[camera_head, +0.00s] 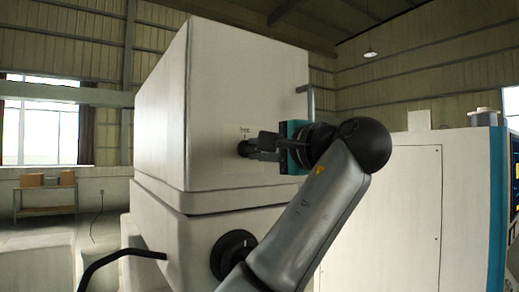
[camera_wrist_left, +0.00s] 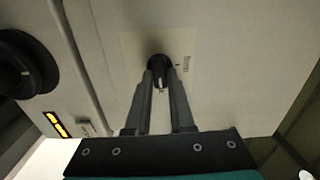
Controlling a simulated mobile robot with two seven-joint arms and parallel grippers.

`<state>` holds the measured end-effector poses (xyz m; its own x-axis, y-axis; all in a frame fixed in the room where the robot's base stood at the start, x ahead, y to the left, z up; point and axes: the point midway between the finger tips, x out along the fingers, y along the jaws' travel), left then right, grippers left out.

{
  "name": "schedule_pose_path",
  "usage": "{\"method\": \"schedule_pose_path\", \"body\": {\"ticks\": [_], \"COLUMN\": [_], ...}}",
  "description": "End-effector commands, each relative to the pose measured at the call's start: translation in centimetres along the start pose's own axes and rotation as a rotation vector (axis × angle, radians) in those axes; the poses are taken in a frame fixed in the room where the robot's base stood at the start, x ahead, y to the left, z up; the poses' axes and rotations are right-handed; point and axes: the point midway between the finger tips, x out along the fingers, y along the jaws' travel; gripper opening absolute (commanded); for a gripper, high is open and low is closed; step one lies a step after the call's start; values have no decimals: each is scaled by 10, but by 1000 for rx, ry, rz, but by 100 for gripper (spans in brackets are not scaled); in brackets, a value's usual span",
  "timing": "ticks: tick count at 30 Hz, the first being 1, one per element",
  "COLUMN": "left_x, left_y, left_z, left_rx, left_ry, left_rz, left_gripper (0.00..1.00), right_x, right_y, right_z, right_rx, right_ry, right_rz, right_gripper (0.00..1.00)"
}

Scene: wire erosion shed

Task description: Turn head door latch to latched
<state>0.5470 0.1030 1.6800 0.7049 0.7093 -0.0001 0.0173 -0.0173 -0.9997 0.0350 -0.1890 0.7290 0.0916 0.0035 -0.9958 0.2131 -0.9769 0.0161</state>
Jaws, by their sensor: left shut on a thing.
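The head door latch (camera_head: 242,149) is a small dark round knob on the side face of the large white machine head (camera_head: 250,90). A small pale label with dark print sits above it. In the left wrist view the latch (camera_wrist_left: 158,62) lies between the fingertips, with the print beside it, too small to read surely. My left gripper (camera_head: 255,148) has a teal body and dark fingers and points at the panel. In the left wrist view its fingers (camera_wrist_left: 160,80) are closed on the knob. The fingers partly hide the latch, so its exact turn is unclear. My right gripper is out of view.
A larger black dial (camera_head: 233,252) sits below the head; it also shows in the left wrist view (camera_wrist_left: 22,65). A grey bar handle (camera_head: 311,102) is at the head's right edge. A white cabinet (camera_head: 385,215) stands right. A bench with boxes (camera_head: 46,195) is far left.

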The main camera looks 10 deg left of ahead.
Motion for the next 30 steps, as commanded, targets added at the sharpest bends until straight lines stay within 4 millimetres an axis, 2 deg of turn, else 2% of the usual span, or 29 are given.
{"method": "schedule_pose_path", "body": {"ticks": [18, 19, 26, 30], "left_x": [0, 0, 0, 0], "left_y": [0, 0, 0, 0], "left_z": [0, 0, 0, 0], "left_rx": [43, 43, 41, 41], "left_ry": [0, 0, 0, 0], "left_rz": [0, 0, 0, 0], "left_gripper": [0, 23, 49, 51], "right_x": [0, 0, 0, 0], "right_y": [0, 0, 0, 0], "right_z": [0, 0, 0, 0], "right_rx": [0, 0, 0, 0], "right_ry": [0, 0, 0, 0], "right_rz": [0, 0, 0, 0], "right_gripper": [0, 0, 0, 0]}}
